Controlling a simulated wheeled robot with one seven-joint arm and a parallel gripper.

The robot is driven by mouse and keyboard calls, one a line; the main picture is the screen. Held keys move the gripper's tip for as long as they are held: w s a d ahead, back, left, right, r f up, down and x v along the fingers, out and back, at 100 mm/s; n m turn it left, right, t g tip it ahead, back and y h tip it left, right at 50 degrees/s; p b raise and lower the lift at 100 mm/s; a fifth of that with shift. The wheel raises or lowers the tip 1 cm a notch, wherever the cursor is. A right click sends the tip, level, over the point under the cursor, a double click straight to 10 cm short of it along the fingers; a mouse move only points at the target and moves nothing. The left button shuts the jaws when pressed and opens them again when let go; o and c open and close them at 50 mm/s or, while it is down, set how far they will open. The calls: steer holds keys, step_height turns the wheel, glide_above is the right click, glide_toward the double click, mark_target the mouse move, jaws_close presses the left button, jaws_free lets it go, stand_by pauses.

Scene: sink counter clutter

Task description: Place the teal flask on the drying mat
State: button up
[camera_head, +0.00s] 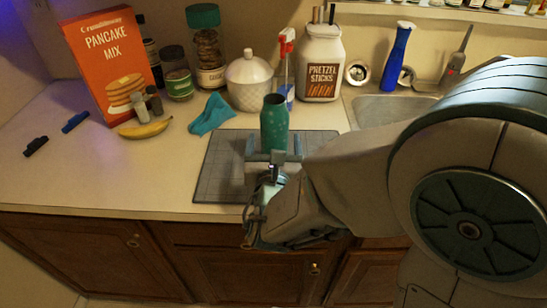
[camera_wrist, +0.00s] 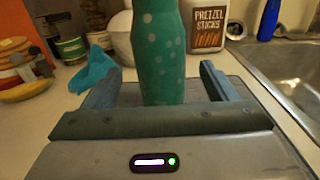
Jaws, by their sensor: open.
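The teal flask (camera_head: 274,124) with pale dots stands upright over the dark grey drying mat (camera_head: 222,165) on the counter. Its base is hidden behind my gripper in the head view. My gripper (camera_head: 273,150) is open at the near side of the flask. In the wrist view the flask (camera_wrist: 160,50) rises between the two spread fingers of my gripper (camera_wrist: 158,85), with a visible gap on each side. The drying mat (camera_wrist: 240,88) also shows beyond the right finger.
A teal cloth (camera_head: 211,115), a white lidded jar (camera_head: 249,82) and a pretzel jar (camera_head: 321,65) stand behind the mat. The sink (camera_head: 375,108) lies right. A banana (camera_head: 145,129) and pancake mix box (camera_head: 108,65) are left.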

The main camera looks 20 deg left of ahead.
steer(key=b, duration=0.1)
steer(key=s+b, duration=0.2)
steer(key=shift+s+d+f, duration=0.15)
steer(key=shift+d+f, duration=0.1)
steer(key=shift+f, duration=0.05)
steer(key=shift+r+b+v, duration=0.25)
steer(key=shift+b+v, duration=0.75)
steer(key=shift+b, duration=0.4)
